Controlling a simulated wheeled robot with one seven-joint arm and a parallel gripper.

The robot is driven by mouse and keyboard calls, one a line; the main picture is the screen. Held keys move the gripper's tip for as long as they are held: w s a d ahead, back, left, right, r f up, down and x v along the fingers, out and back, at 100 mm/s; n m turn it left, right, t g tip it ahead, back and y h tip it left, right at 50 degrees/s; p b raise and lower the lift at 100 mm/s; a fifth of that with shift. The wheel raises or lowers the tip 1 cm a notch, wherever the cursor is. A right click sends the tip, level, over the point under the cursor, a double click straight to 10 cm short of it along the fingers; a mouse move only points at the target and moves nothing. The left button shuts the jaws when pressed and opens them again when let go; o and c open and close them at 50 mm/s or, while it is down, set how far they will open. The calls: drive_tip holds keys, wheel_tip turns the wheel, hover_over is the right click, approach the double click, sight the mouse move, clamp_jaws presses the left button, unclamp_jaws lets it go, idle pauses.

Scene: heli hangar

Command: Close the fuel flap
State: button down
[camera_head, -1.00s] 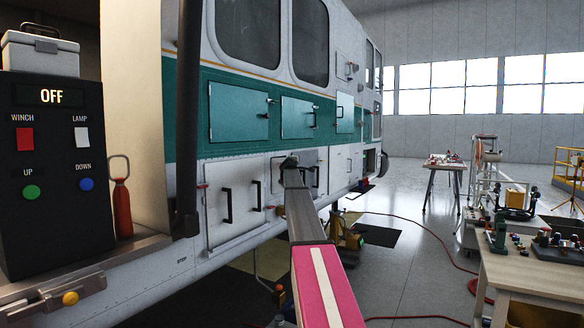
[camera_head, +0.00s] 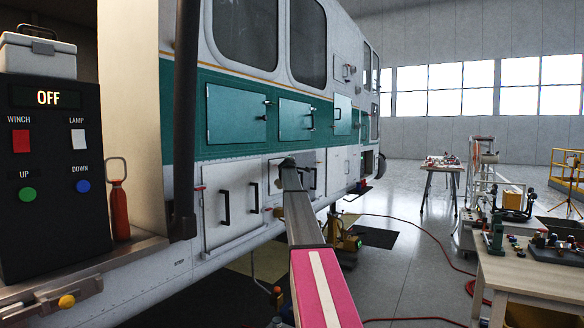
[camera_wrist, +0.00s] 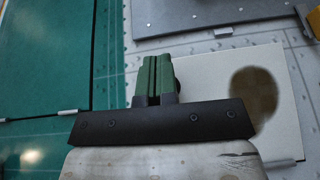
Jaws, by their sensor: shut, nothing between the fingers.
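My gripper (camera_wrist: 152,75) shows in the wrist view with its two green fingers together and nothing between them. A white panel (camera_wrist: 213,72) lies beyond and to the right of the fingers. It carries a round brown patch (camera_wrist: 253,98). I cannot tell whether this panel is the fuel flap or the surface around its opening. In the head view my arm reaches to the lower white side of the helicopter (camera_head: 228,168). The arm end hides part of the panels there, and the fingers cannot be made out. Part of the brown patch (camera_head: 277,181) shows left of my arm.
A white hatch with a black handle (camera_head: 237,230) is left of my arm. Teal hatches (camera_head: 236,114) are above it. A workbench (camera_head: 535,274) stands at the right. A red hose (camera_head: 440,255) crosses the floor. The floor between helicopter and bench is mostly open.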

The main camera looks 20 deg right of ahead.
drive_tip(key=shift+w+a+n+y, duration=0.1)
drive_tip(key=shift+w+n+y, duration=0.3)
drive_tip(key=shift+w+y, duration=0.15)
drive_tip(key=shift+w+a, duration=0.15)
drive_tip(key=shift+w, duration=0.55)
idle(0.3)
